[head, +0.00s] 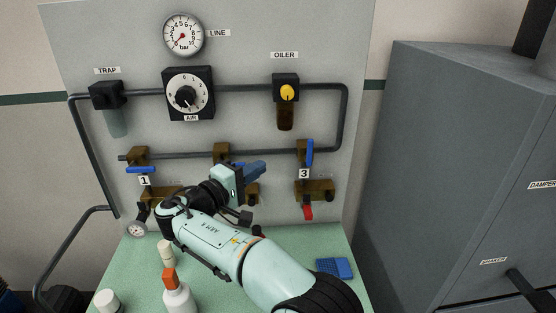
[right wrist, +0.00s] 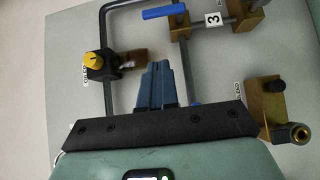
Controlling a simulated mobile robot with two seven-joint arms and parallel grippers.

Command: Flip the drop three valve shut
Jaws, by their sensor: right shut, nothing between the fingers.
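The drop three valve is a brass body with a blue lever (head: 309,152) above the tag 3 (head: 304,174). Its lever points straight up, in line with the drop pipe. In the right wrist view this blue lever (right wrist: 165,12) shows at the top, beyond my fingertips. My right gripper (head: 260,166) is shut and empty, its blue fingers pointing right, left of the lever and apart from it. The shut fingers (right wrist: 165,68) also show in the right wrist view. My gripper and arm hide much of the middle drop. My left gripper is not in view.
Valve one's blue lever (head: 140,170) lies crosswise. The oiler (head: 286,90) sits above on the pipe. A grey cabinet (head: 450,160) stands right.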

